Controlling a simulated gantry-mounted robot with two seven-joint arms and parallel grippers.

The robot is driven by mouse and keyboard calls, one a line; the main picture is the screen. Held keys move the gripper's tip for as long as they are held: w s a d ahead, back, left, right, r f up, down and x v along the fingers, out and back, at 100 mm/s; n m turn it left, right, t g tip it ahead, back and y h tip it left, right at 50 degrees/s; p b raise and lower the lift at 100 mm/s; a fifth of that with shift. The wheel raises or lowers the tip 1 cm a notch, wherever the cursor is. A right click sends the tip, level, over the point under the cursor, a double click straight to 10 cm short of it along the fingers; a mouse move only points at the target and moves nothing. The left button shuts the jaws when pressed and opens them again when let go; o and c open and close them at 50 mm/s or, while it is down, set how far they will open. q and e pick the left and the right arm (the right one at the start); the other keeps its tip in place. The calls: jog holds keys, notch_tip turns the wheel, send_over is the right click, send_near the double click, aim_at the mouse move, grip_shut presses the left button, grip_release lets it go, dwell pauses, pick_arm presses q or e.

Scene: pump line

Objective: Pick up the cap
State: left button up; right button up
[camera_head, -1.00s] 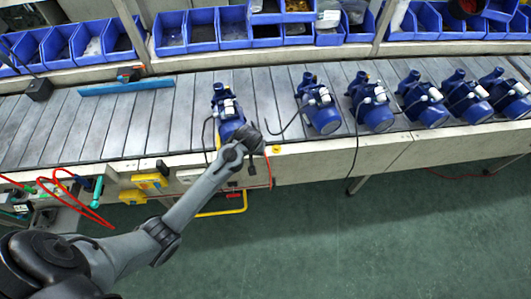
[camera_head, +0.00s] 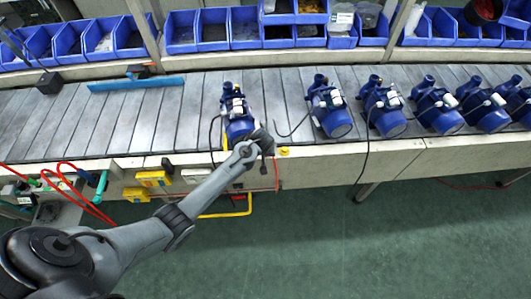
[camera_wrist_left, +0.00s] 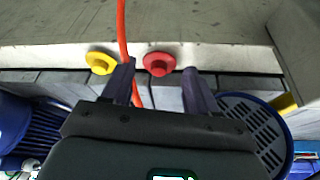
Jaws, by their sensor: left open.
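Two caps show in the left wrist view, on the pale ledge along the conveyor edge: a red cap (camera_wrist_left: 158,64) and a yellow cap (camera_wrist_left: 101,62). My left gripper (camera_wrist_left: 159,70) is open and empty. The red cap appears between its fingertips; the yellow cap is outside, beside the left finger. I cannot tell how far the fingertips are from the red cap. In the head view my left gripper (camera_head: 266,140) is at the conveyor's front edge, by the nearest blue pump. The yellow cap (camera_head: 283,151) shows just right of it; the red cap is hidden there. My right gripper is not in view.
The nearest blue pump (camera_head: 237,112) stands left of my gripper on the slatted conveyor (camera_head: 150,115). Several more pumps stand to the right. A red-orange cable (camera_wrist_left: 122,30) runs down close to the left finger. Blue bins (camera_head: 245,27) line the back.

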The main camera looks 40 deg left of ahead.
pick_arm(q)
jog(key=shift+x, duration=1.05)
jog(key=c, duration=0.8)
jog(key=shift+r, duration=0.1)
